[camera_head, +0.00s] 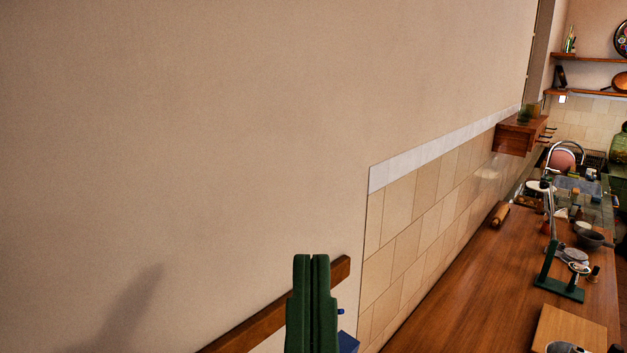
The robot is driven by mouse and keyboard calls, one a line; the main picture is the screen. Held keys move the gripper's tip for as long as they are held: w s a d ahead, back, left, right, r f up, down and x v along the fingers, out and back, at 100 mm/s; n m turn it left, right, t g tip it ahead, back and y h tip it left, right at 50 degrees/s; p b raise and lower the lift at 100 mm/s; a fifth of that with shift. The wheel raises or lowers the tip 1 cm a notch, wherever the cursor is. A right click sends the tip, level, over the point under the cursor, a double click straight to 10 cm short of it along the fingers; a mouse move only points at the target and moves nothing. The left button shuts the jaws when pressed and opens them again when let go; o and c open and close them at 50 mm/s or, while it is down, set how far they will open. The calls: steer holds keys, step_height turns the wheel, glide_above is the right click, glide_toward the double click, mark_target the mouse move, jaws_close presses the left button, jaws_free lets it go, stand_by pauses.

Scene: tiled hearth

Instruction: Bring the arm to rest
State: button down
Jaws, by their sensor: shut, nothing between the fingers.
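My gripper (311,258) shows at the bottom middle of the head view. Its two dark green fingers point up and lie side by side, pressed together with only a thin line between them. Nothing is held in it. It appears in front of the plain beige wall and a wooden rail, apart from the counter items at the right.
A wooden rail (270,312) runs along the wall behind my gripper. A wooden counter (465,290) at right carries a cutting board (568,331), a green stand (558,287), a rolling pin (500,214) and a pan (592,238). A wooden wall shelf (515,138) juts out above it.

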step_height(320, 180, up, 21)
steer(key=p, duration=1.7)
steer(key=shift+r, duration=0.2)
steer(key=shift+a, duration=0.1)
